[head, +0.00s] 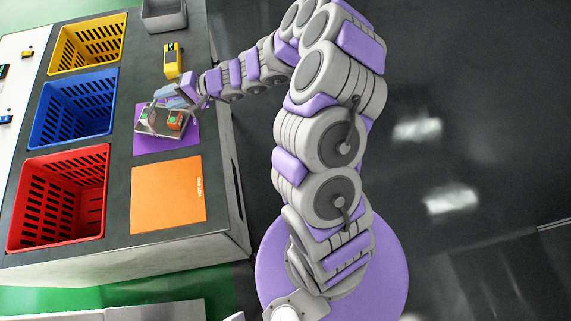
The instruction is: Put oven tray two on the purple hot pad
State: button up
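A small grey tray (158,131) holds a few small green and orange items. It shows over the upper part of the purple hot pad (165,146), on the dark bench. I cannot tell whether it rests on the pad or hangs just above it. No number can be read on the tray. My gripper (163,99) is at the tray's far rim, with my arm reaching in from the right. The fingers are small and partly hidden, so I cannot tell whether they are shut on the rim.
An orange hot pad (167,196) lies bare in front of the purple one. Yellow (88,42), blue (75,106) and red (58,198) baskets line the left. A yellow device (173,61) and a grey bin (164,15) are behind. The bench edge is on the right.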

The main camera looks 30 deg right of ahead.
jog(key=s+a+r+n+g+y, duration=0.1)
jog(key=s+a+r+n+g, duration=0.5)
jog(key=s+r, duration=0.4)
jog(key=s+a+r+n+g+h, duration=0.1)
jog(key=s+r+n+g+h, duration=0.15)
jog(key=s, duration=0.95)
jog(key=s+d+m+h, duration=0.2)
jog(key=s+d+h, duration=0.8)
jog(key=s+d, duration=1)
jog(key=shift+f+g+h, duration=0.35)
jog(key=shift+f, duration=0.05)
jog(key=shift+a, duration=0.15)
